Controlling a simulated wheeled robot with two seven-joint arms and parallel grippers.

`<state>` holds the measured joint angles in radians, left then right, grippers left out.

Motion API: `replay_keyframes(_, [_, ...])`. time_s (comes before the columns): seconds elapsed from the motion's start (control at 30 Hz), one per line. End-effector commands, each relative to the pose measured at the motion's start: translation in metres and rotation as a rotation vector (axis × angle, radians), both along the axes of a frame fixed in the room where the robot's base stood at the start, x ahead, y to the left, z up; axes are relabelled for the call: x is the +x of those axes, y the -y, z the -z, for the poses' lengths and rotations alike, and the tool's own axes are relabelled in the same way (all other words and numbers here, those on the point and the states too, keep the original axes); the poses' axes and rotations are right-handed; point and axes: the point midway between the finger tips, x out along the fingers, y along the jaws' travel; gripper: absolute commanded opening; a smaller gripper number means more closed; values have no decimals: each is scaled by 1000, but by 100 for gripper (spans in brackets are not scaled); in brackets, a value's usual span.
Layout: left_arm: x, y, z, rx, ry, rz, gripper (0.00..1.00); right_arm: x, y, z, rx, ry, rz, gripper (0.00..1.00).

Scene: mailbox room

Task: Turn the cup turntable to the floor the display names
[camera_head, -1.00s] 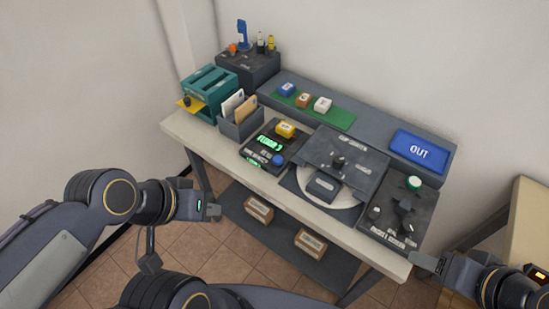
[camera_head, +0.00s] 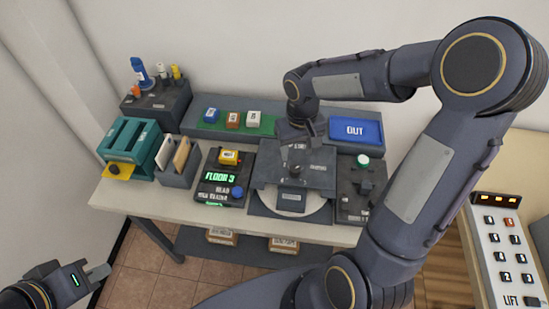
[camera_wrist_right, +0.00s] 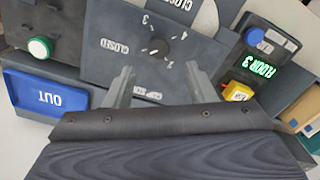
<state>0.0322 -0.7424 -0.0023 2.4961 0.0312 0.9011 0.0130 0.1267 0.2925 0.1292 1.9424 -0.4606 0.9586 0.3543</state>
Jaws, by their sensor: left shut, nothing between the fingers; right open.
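The display box (camera_head: 221,179) shows FLOOR 3 in green; the same text shows in the right wrist view (camera_wrist_right: 262,68). The cup turntable is a pale disc (camera_head: 318,213) partly hidden under a dark cover plate (camera_head: 265,165). A dark knob (camera_head: 295,170) stands on the plate. In the right wrist view the knob (camera_wrist_right: 160,47) is ringed by numbers, with CLOSED labels nearby. My right gripper (camera_wrist_right: 162,88) is open and empty over the plate, its fingers beside the knob's near side, apart from it. My left gripper (camera_head: 98,274) is shut and empty at the lower left, off the table.
A LIFT keypad (camera_head: 505,250) is at right.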

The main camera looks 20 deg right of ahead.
Motion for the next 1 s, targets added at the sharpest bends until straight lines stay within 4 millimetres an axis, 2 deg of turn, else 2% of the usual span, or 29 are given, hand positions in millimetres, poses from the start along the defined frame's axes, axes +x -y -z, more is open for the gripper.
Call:
replay_keyframes(0.4, [0, 0, -4, 0, 0, 0, 0, -1, -1, 60, 0, -6, -1, 50])
replay_keyframes(0.5, [0, 0, -4, 0, 0, 0, 0, 0, -1, 70, 0, -4, -1, 50])
replay_keyframes(0.87, [0, 0, -4, 0, 0, 0, 0, 0, -1, 77, 0, 0, -1, 50])
replay_keyframes(1.0, [0, 0, -4, 0, 0, 0, 0, 0, -1, 76, 0, -1, -1, 33])
